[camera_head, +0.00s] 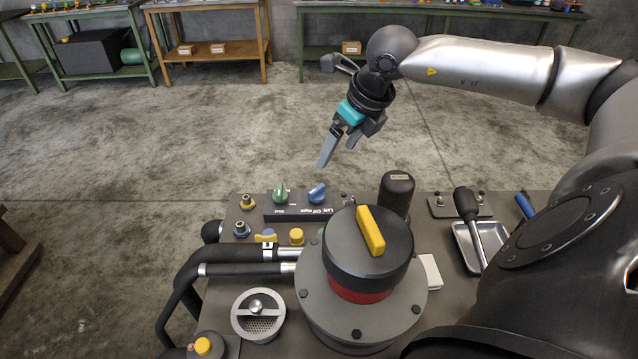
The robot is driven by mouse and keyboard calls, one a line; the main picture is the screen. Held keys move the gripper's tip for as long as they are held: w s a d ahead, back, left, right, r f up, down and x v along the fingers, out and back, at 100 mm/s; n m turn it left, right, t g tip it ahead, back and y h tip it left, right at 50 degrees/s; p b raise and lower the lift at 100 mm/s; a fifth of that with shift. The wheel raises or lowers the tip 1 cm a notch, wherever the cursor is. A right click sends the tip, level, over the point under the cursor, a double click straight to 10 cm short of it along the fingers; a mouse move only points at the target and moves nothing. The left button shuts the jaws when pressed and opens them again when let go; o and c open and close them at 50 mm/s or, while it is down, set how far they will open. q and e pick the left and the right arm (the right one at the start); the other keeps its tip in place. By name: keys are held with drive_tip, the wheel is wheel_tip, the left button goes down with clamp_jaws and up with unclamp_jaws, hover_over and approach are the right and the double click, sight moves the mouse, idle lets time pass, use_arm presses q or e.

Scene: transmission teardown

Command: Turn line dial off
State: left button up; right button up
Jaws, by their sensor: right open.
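A black label strip (270,213) on the bench carries a green dial (281,193) and a blue dial (317,193). Its lettering is small and hard to read, and I cannot tell for sure which dial is the line dial. A large round black cap with a yellow bar handle (371,231) sits on a flanged housing in front of them. My right gripper (338,155) is open and empty. It hangs above and beyond the far edge of the bench, slightly right of the blue dial and apart from it. My left gripper is not in view.
A black cylinder (396,192) stands right of the dials. Blue and yellow knobs, black hoses (235,265) and a round strainer (258,314) lie to the left and front. A metal tray (463,238) with a black-handled tool is at right. Open floor lies beyond.

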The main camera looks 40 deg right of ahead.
sight(317, 188)
drive_tip(key=x, duration=1.4)
drive_tip(key=shift+f+b, duration=0.15)
drive_tip(key=shift+b, duration=0.2)
drive_tip(key=shift+c, duration=0.2)
drive_tip(key=c, duration=1.3)
